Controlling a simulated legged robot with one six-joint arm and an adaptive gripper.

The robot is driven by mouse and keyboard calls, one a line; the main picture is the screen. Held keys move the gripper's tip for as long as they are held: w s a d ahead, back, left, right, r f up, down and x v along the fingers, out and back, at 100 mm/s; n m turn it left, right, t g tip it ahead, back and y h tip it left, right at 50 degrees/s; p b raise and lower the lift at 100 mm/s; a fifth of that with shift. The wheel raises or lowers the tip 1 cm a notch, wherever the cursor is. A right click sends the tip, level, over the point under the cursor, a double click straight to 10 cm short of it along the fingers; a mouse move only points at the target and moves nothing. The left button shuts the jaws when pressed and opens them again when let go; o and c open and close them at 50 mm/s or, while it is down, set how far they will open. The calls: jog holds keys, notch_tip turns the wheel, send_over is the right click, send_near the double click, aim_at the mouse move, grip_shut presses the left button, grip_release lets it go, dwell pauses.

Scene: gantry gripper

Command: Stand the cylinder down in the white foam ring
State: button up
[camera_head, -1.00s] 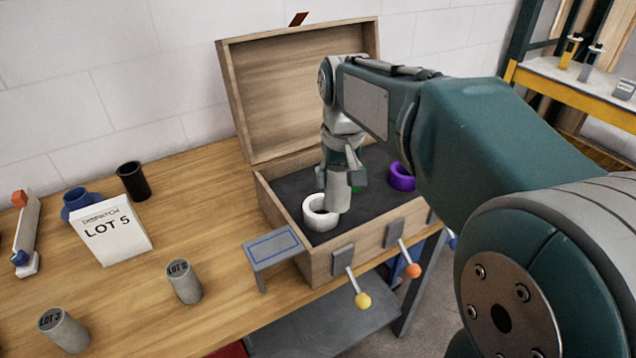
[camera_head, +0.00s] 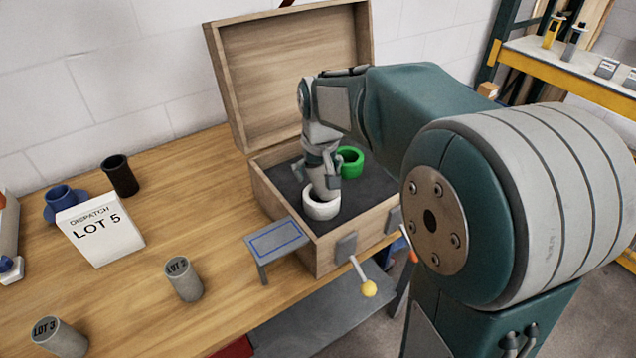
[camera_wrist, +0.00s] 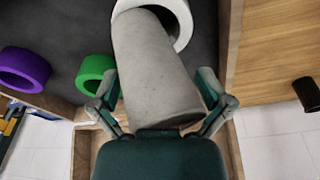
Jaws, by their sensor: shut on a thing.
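My gripper (camera_head: 324,165) is shut on a plain grey cylinder (camera_wrist: 150,68), with one finger on each side in the wrist view. In the head view the cylinder (camera_head: 326,186) looks tilted, its lower end overlapping the opening of the white foam ring (camera_head: 320,210). The ring lies on the dark floor of the open wooden box. In the wrist view the white ring (camera_wrist: 182,14) shows beyond the cylinder's far end, with part of its dark hole uncovered. I cannot tell whether the cylinder's end is inside the ring or just above it.
A green ring (camera_head: 351,162) and a purple ring (camera_wrist: 22,70) are also in the box (camera_head: 288,235). Its raised lid (camera_head: 290,70) stands behind. A small grey stand (camera_head: 276,240) abuts the front left. LOT cylinders (camera_head: 184,279) stand on the table; clear wood lies between.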

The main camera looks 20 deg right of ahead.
aim_at(322, 186)
jog(key=f, duration=0.1)
jog(key=s+f, duration=0.1)
jog(key=shift+s+f+g, duration=0.1)
jog(key=shift+f+g, duration=0.2)
jog(key=shift+g, duration=0.1)
jog(key=o, duration=0.9)
jog(key=shift+d, duration=0.3)
jog(key=r, duration=1.1)
jog(key=shift+s+d, duration=0.15)
jog(key=shift+s, duration=0.15)
jog(key=shift+s+a+r, duration=0.1)
jog(key=shift+a+r, duration=0.15)
jog(key=shift+r, duration=0.25)
jog(key=shift+d, duration=0.15)
